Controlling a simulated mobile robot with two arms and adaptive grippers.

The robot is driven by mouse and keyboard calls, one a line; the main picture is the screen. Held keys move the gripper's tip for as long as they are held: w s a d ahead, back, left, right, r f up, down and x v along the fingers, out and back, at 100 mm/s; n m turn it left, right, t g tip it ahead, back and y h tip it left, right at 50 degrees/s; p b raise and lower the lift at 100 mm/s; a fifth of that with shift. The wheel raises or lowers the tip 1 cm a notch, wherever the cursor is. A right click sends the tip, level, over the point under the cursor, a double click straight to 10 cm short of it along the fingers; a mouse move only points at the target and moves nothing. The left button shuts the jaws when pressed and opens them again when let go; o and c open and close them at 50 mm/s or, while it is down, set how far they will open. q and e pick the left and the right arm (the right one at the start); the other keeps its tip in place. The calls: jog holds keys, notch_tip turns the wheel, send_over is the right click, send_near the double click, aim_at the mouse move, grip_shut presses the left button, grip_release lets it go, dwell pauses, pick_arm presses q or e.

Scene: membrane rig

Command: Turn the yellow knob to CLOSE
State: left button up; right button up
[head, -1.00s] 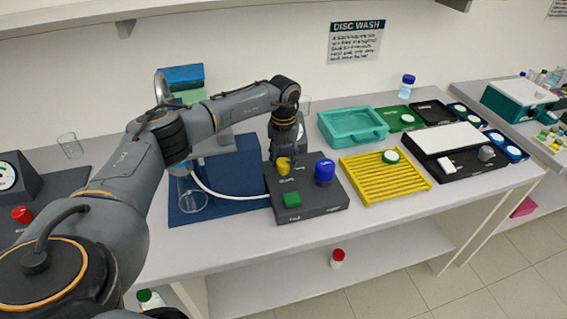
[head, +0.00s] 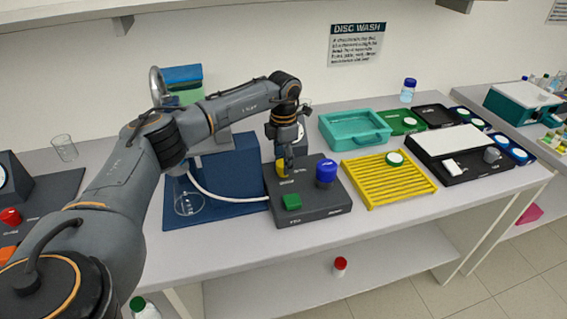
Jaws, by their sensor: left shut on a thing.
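The yellow knob (head: 281,167) stands at the back left of a dark grey control box (head: 315,211). My left gripper (head: 284,168) points down at it from above and is shut on it, with the fingers partly covering the knob. The lettering around the knob is too small to read, so I cannot tell which mark it points to. My right gripper is not in view.
The bench front strip is clear.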

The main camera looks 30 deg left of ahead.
pick_arm(q)
jog(key=shift+m, duration=0.9)
jog(key=o, duration=1.1)
jog(key=shift+o, duration=0.2)
notch_tip(320, 180, up, 12)
jog(key=shift+f, duration=0.1)
